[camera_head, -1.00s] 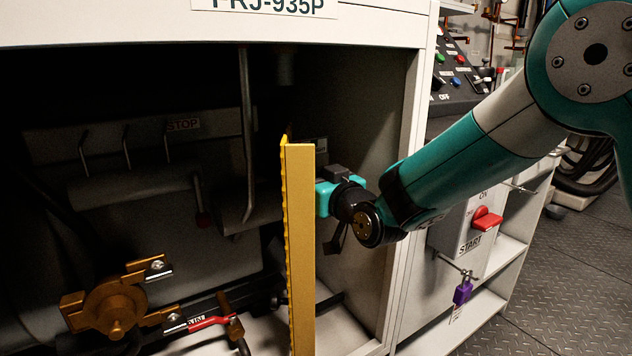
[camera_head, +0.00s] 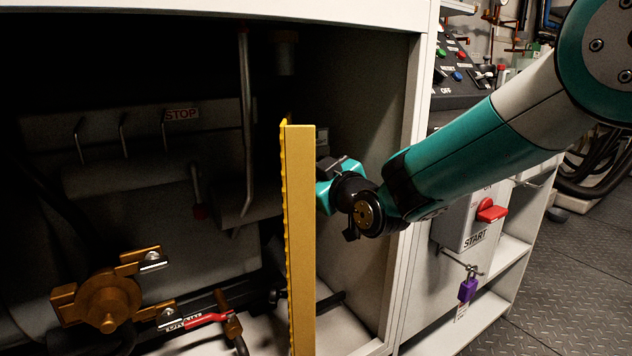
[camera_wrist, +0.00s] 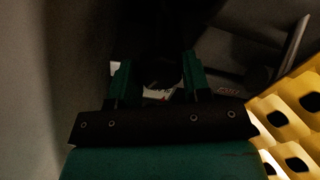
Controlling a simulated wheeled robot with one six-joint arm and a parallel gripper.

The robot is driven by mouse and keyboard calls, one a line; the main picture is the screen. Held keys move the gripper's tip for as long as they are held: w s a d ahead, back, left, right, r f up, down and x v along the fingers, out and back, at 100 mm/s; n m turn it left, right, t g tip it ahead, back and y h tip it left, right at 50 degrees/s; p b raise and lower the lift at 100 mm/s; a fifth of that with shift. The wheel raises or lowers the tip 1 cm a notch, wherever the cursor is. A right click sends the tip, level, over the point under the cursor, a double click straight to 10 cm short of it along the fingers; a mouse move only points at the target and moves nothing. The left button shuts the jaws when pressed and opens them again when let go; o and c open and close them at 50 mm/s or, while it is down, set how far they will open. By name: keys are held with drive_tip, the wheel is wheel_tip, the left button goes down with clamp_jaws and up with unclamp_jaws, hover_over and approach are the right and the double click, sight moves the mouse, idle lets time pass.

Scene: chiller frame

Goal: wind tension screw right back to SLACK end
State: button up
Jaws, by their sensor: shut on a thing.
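My gripper (camera_wrist: 156,78) shows in the wrist view with its two green fingers apart on either side of a dark piece, which I take to be the tension screw's head. The piece is too dark for its shape or turn to be made out. In the head view my gripper's teal body (camera_head: 325,190) is inside the cabinet, just right of the yellow perforated panel (camera_head: 300,240). That panel hides the fingertips and the screw. No SLACK marking can be read in either view.
The yellow panel also stands close at the right in the wrist view (camera_wrist: 290,115). The cabinet's right wall (camera_head: 375,130) is near my wrist. A brass valve (camera_head: 108,298) and a red lever (camera_head: 205,320) are lower left. A red switch (camera_head: 490,211) is outside, right.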

drive_tip(key=shift+n+b, duration=0.55)
drive_tip(key=shift+n, duration=0.65)
drive_tip(key=o, duration=0.9)
drive_tip(key=v, duration=1.7)
drive_tip(key=shift+s+d, duration=0.15)
drive_tip(key=shift+s, duration=0.05)
